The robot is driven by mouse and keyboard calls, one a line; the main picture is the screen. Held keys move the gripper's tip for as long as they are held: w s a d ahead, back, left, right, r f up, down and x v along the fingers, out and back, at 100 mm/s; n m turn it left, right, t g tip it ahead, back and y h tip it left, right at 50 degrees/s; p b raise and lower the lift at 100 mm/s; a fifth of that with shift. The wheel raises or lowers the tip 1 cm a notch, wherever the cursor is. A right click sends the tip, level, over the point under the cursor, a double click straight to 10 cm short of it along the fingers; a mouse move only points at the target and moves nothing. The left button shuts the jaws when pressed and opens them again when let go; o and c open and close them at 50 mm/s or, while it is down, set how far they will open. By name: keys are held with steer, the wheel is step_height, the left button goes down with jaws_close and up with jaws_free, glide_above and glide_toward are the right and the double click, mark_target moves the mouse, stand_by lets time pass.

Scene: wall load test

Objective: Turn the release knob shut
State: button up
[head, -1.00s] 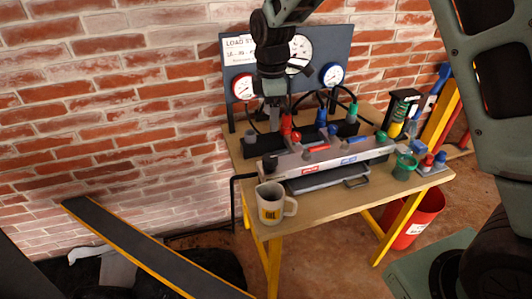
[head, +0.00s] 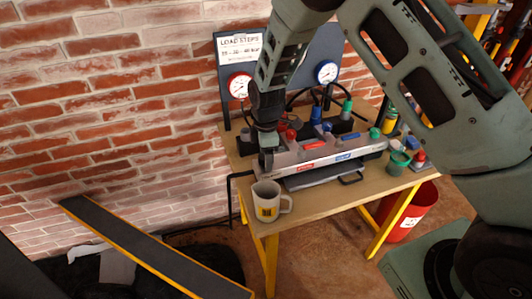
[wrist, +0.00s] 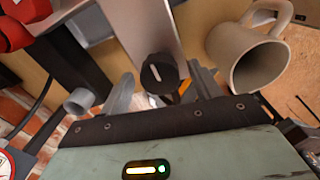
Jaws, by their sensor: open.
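The release knob (wrist: 158,72) is a black round knob with a pale line across its face, at the left end of the grey manifold block (head: 345,158). In the head view my gripper hides it. My gripper (wrist: 161,82) is open, with one finger on each side of the knob in the wrist view. I cannot tell whether the fingers touch it. In the head view my gripper (head: 266,160) points down at the block's left end.
A pale mug (head: 268,203) stands close to my gripper at the table's (head: 325,203) front left; it also shows in the wrist view (wrist: 245,52). Red and blue levers, hoses and a gauge board (head: 290,60) are behind. A green cup (head: 397,162) stands at right.

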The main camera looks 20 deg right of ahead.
steer(key=c, duration=1)
steer(key=shift+m, duration=0.4)
steer(key=m, duration=0.3)
steer(key=shift+m, duration=0.3)
steer(key=m, duration=0.4)
steer(key=shift+m, duration=0.3)
steer(key=m, duration=0.4)
steer(key=shift+r+m, duration=0.1)
steer(key=shift+m, duration=2.4)
steer(key=shift+w+a, duration=0.1)
